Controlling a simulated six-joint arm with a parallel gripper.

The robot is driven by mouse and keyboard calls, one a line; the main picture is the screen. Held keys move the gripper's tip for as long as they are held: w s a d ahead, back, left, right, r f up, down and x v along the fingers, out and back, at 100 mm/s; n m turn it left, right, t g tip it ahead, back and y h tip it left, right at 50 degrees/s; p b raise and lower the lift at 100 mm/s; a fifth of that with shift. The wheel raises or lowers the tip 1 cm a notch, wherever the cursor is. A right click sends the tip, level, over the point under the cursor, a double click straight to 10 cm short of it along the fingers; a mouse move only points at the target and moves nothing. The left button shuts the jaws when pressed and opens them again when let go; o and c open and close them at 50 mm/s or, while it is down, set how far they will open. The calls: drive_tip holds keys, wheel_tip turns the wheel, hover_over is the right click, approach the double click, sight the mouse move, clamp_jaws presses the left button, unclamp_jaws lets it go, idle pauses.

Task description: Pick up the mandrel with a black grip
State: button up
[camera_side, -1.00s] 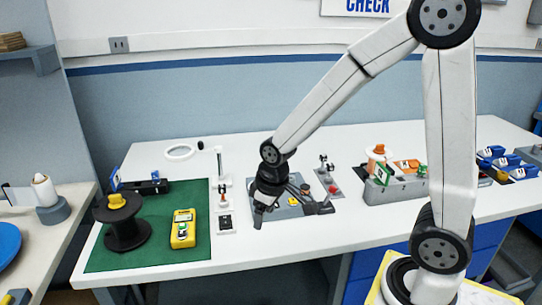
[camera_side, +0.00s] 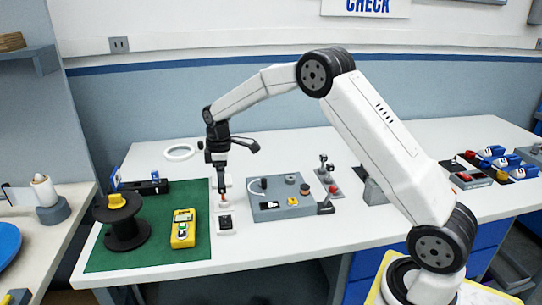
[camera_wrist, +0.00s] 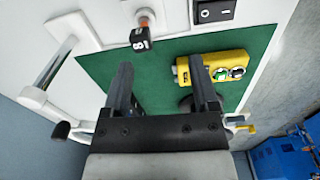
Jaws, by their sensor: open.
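In the wrist view, a small upright piece with a copper-coloured pin and a black block grip (camera_wrist: 143,38) with a white mark stands at the top, beyond my fingertips. It appears to be the mandrel; in the side view its place is largely hidden by my gripper. My gripper (camera_side: 221,185) points down over the strip at the right edge of the green mat. In the wrist view my gripper (camera_wrist: 160,78) has its two dark fingers wide apart with nothing between them. The black grip lies past the gap, not between the fingers.
A yellow meter (camera_side: 183,229) and a dark spool (camera_side: 122,233) stand on the green mat (camera_side: 150,263). A black switch (camera_side: 225,222) and grey panel box (camera_side: 280,208) are nearby.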

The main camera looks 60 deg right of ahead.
sight(223, 192)
drive_tip(key=shift+w+d+f+n, duration=0.3)
drive_tip(key=shift+w+d+n, duration=0.1)
drive_tip(key=shift+w+d, duration=0.35)
drive_tip(key=shift+w+a+f, duration=0.1)
drive_tip(key=shift+f, duration=1.2)
drive_tip(key=shift+f, duration=0.1)
drive_tip(key=shift+w+f, duration=0.1)
drive_tip(key=shift+f, duration=2.4)
clamp_jaws()
